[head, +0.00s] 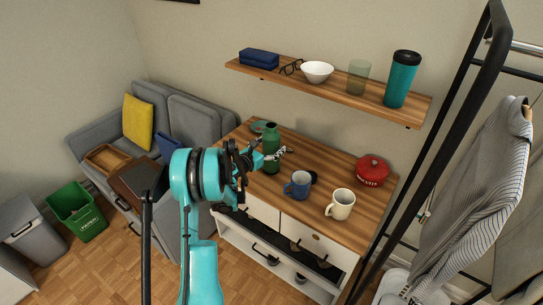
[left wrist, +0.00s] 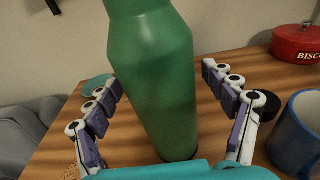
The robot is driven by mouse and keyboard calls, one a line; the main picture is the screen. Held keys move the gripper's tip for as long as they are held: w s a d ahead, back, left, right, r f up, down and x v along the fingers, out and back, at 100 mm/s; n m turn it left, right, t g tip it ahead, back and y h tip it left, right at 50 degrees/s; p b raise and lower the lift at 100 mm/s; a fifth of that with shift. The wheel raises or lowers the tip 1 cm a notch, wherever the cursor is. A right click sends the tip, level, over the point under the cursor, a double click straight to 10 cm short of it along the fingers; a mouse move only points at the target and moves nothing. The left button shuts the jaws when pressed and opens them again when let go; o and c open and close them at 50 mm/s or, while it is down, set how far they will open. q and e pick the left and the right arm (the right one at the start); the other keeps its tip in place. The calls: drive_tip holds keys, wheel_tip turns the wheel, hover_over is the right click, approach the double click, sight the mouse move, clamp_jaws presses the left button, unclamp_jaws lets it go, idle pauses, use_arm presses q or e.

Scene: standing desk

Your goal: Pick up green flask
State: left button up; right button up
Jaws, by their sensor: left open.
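The green flask (head: 272,140) stands upright on the wooden desk top (head: 318,168) in the head view. In the left wrist view the flask (left wrist: 152,75) fills the middle, between the two fingers of my left gripper (left wrist: 172,105). The fingers are spread on either side of it, with a visible gap on the right. In the head view my left gripper (head: 270,158) is at the flask, and my arm hides part of the desk to its left. My right gripper is not in view.
A blue mug (head: 299,184) stands right of the flask, with a dark round object behind it. A white mug (head: 340,204) and red biscuit tin (head: 372,170) are farther right. A shelf (head: 330,92) hangs above. A black rack (head: 430,150) stands at right.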

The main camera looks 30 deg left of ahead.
use_arm(q)
drive_tip(key=shift+w, duration=0.2)
drive_tip(key=shift+r, duration=0.1)
clamp_jaws()
drive_tip(key=shift+r, duration=0.15)
